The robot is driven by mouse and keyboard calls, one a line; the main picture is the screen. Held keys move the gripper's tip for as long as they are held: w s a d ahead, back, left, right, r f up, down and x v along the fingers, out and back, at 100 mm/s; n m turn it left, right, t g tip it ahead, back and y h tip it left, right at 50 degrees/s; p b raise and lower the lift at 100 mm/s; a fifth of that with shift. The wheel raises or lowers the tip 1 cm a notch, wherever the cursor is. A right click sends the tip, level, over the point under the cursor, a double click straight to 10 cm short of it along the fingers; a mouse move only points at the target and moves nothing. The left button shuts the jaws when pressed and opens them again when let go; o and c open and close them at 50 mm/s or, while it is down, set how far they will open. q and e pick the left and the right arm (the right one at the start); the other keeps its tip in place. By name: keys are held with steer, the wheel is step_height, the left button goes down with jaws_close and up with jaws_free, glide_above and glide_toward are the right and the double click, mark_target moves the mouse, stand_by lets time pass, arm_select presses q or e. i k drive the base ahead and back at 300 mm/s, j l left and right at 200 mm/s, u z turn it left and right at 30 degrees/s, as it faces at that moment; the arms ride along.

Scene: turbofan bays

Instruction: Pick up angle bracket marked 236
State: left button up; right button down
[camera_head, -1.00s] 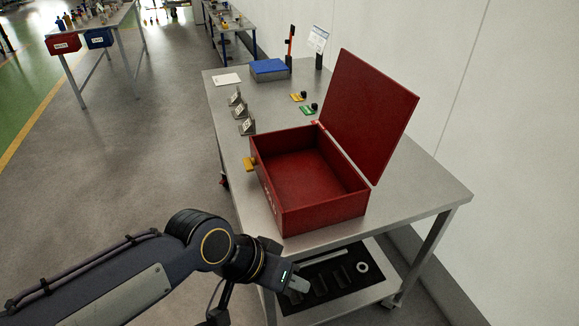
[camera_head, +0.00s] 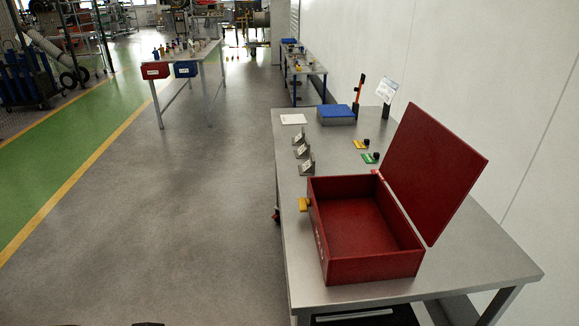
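Three grey angle brackets stand in a row along the left edge of the steel table (camera_head: 460,262): a far one (camera_head: 298,137), a middle one (camera_head: 302,151) and a near one (camera_head: 306,166). Each has a pale marked face, but the numbers are too small to read, so I cannot tell which is 236. Neither of my grippers shows in the head view now.
An open, empty red box (camera_head: 362,228) with its lid raised (camera_head: 436,172) sits near the brackets. A blue-lidded case (camera_head: 336,114), white card (camera_head: 293,119), yellow tag (camera_head: 361,144) and green tag (camera_head: 370,158) lie behind. Floor left of the table is clear.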

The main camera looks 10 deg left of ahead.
mark_target(309, 168)
steer(key=u, duration=0.1)
steer(key=i+j, duration=0.1)
steer(key=j, duration=0.35)
steer(key=i+j+z, duration=0.1)
steer(key=j, duration=0.4)
steer(key=i+j, duration=0.15)
steer(key=j, duration=0.3)
steer(key=i+j+z, duration=0.2)
steer(key=i+j, duration=0.2)
steer(key=j, duration=0.2)
steer(key=i+j+z, duration=0.15)
steer(key=j, duration=0.2)
steer(key=i+j+z, duration=0.1)
steer(key=j, duration=0.25)
steer(key=i+j+z, duration=0.1)
steer(key=i+j, duration=0.15)
steer(key=j, duration=0.1)
